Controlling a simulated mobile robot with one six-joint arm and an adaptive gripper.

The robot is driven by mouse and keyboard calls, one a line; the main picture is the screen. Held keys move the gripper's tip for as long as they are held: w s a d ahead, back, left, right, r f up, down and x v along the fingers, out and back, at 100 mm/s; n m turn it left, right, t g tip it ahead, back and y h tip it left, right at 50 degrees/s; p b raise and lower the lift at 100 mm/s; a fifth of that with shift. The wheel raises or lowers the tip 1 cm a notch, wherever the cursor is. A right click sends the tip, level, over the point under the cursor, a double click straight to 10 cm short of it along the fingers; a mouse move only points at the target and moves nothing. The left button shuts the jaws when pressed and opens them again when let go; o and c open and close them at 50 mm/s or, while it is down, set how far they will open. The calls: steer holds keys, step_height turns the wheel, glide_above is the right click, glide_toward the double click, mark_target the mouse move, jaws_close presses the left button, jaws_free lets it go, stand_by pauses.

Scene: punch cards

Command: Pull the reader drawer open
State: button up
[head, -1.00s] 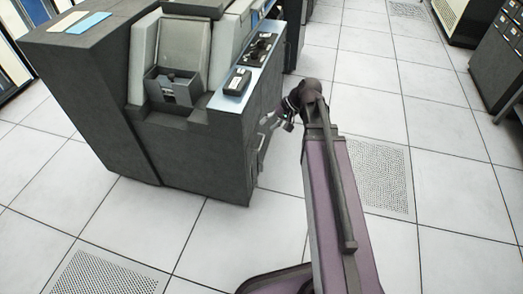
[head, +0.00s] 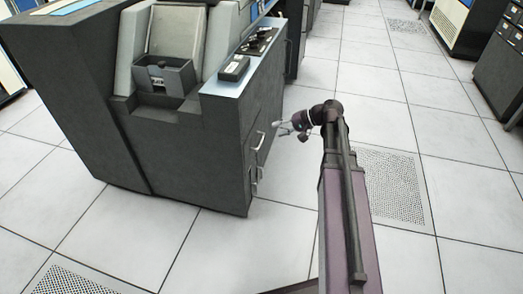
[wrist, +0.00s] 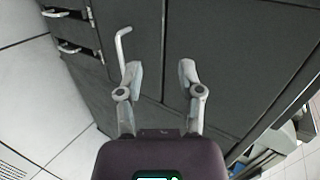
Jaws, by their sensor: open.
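The card reader (head: 190,165) is a dark grey cabinet on the left in the head view. Its right side carries several light metal handles: an upper one (head: 260,140) and lower ones (head: 258,174). In the wrist view a bent handle (wrist: 121,45) stands on the dark side panel, just beyond and left of the left fingertip. Two more handles (wrist: 69,48) are on small drawer fronts at upper left. My gripper (head: 280,127) is open and empty, right of the upper handle. In the wrist view its fingers (wrist: 160,72) are apart, with bare panel between them.
A black box (head: 234,68) and a dark device (head: 259,40) sit on the reader's top ledge. White floor tiles (head: 410,250) lie clear to the right, with a perforated tile (head: 392,190) beside my arm. Dark cabinets (head: 496,70) stand at far right.

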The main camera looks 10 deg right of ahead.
mark_target(262, 140)
steer(key=w+d+f+m+t+y+b, duration=0.1)
steer(key=w+d+f+t+y+b, duration=0.1)
steer(key=d+f+b, duration=0.5)
steer(key=shift+w+d+f+m+t+y+b, duration=0.5)
steer(key=shift+f+b, duration=1.45)
steer(key=shift+b, duration=2.15)
steer(key=shift+w+a, duration=0.15)
steer(key=shift+a, duration=0.2)
steer(key=shift+b+x, duration=1.4)
steer(key=shift+x, duration=5.35)
steer(key=shift+w+f, duration=0.1)
steer(key=shift+c, duration=0.2)
jaws_close()
